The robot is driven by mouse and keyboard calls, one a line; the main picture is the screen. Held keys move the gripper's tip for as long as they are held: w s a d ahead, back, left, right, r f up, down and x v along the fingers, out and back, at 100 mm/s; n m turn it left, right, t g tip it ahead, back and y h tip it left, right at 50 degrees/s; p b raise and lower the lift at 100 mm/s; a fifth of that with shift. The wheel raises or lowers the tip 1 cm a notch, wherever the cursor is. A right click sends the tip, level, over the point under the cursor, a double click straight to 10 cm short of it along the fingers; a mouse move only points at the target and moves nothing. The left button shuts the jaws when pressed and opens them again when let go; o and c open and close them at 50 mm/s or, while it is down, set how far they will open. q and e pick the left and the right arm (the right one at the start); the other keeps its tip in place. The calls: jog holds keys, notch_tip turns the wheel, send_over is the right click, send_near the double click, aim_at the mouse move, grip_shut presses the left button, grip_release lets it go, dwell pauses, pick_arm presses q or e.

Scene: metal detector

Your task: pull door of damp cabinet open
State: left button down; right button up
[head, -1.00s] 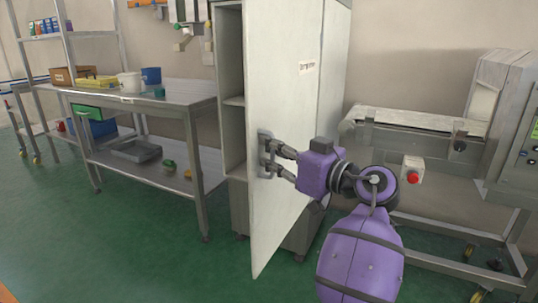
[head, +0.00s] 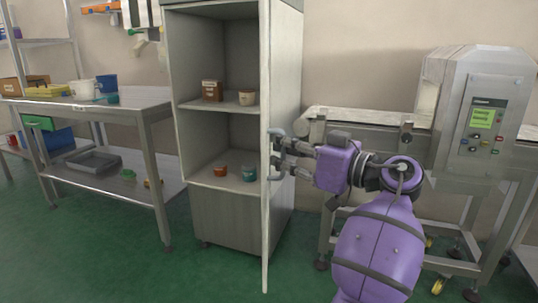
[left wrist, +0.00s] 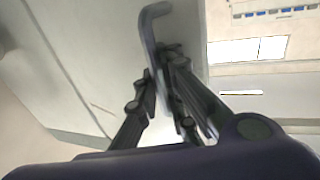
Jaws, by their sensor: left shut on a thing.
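The damp cabinet (head: 230,50) is light grey and stands in the middle of the head view with its shelves exposed. Its door (head: 266,235) stands out toward me and is seen almost edge-on. My left gripper (head: 277,157) is shut on the door handle (head: 272,133), on the right face of the door. In the left wrist view, the fingers (left wrist: 167,68) close around the bent metal handle (left wrist: 148,24) against the pale door panel (left wrist: 85,45). The fingertips partly hide the grip. My right gripper is in neither current view.
The cabinet shelves hold a brown box (head: 212,90), a small jar (head: 247,97), an orange pot (head: 220,170) and a teal pot (head: 249,173). A steel workbench (head: 125,108) stands left. A conveyor machine (head: 470,75) stands right. Green floor (head: 215,275) is clear in front.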

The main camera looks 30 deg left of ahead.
pick_arm(q)
jog(key=shift+w+d, duration=0.15)
jog(key=shift+d, duration=0.25)
jog(key=c, duration=2.1)
grip_release()
jog(key=shift+d+r, duration=0.1)
jog(key=d, duration=0.4)
jog(key=s+d, duration=0.1)
jog(key=d, duration=0.7)
jog(key=shift+s, duration=0.2)
